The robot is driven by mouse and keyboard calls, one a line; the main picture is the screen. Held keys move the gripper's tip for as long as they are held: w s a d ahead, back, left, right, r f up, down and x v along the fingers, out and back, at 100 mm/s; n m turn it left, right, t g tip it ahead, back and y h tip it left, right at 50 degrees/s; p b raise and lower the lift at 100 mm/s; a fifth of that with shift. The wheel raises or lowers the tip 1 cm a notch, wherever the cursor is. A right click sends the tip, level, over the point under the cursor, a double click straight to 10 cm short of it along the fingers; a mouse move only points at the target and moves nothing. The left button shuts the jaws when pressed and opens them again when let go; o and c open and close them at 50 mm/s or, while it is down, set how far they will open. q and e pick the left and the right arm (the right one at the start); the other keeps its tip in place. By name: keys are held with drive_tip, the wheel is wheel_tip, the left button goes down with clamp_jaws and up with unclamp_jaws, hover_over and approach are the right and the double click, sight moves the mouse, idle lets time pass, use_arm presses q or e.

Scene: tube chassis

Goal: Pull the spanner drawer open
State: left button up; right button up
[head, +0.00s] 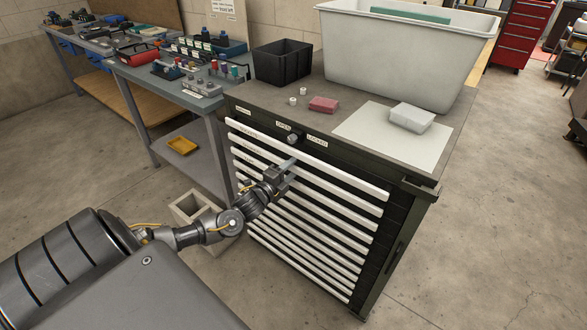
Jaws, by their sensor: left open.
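A dark tool cabinet (412,205) stands ahead with a stack of shut drawers with long white handle strips. The top drawer strip (340,179) runs across the upper front. I cannot read which drawer is the spanner drawer; small labels sit on the front. A round lock knob (293,138) sits above the drawers between labels that seem to read open and locked. My left gripper (285,170) is open at the upper drawers, near the top strips. I cannot tell whether it touches a strip. Part of the drawer fronts is hidden behind my left arm. My right gripper is not in view.
A workbench (190,98) stands left.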

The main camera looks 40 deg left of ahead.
use_arm(q)
drive_tip(key=shift+w, duration=0.85)
drive_tip(key=shift+c, duration=0.5)
clamp_jaws()
